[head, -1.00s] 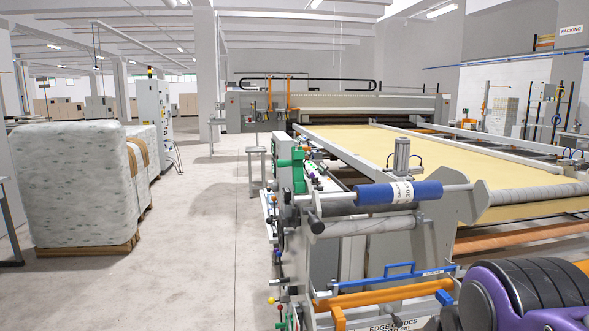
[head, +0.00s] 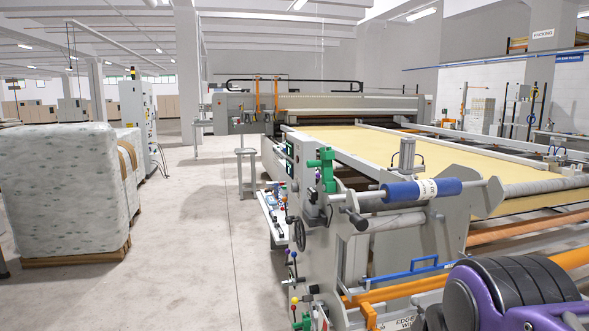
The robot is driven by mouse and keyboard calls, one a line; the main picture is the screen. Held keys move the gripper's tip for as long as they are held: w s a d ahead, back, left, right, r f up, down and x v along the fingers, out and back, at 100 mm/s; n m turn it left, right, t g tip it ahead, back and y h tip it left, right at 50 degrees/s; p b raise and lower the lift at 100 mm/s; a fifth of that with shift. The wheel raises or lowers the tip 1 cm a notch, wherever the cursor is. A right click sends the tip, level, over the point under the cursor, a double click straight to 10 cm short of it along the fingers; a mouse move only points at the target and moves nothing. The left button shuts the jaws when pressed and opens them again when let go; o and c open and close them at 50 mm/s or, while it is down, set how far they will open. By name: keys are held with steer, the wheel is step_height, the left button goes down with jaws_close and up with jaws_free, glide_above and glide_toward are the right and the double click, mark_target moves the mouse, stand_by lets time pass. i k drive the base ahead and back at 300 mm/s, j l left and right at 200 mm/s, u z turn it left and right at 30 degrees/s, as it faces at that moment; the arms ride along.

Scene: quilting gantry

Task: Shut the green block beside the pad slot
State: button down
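A green block (head: 327,168) stands upright on the near end of the long quilting machine, beside its grey side plate. It is small here, and I cannot tell whether it is open or shut. Another green part (head: 302,322) shows low on the machine at the bottom edge of the picture, partly cut off. I cannot make out the pad slot.
A handwheel (head: 299,234) and coloured knobs stick out from the machine's left side. A blue roller (head: 421,190) crosses its near end. A wrapped stack (head: 62,185) stands at left. The floor (head: 196,230) between them is clear.

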mark_target(326, 157)
steer(key=j, duration=0.4)
steer(key=i+j+z, duration=0.1)
steer(key=j, duration=0.35)
steer(key=i+j, duration=0.2)
steer(key=j, duration=0.2)
steer(key=i+j+z, duration=0.1)
steer(key=i+j, duration=0.15)
steer(key=j, duration=0.15)
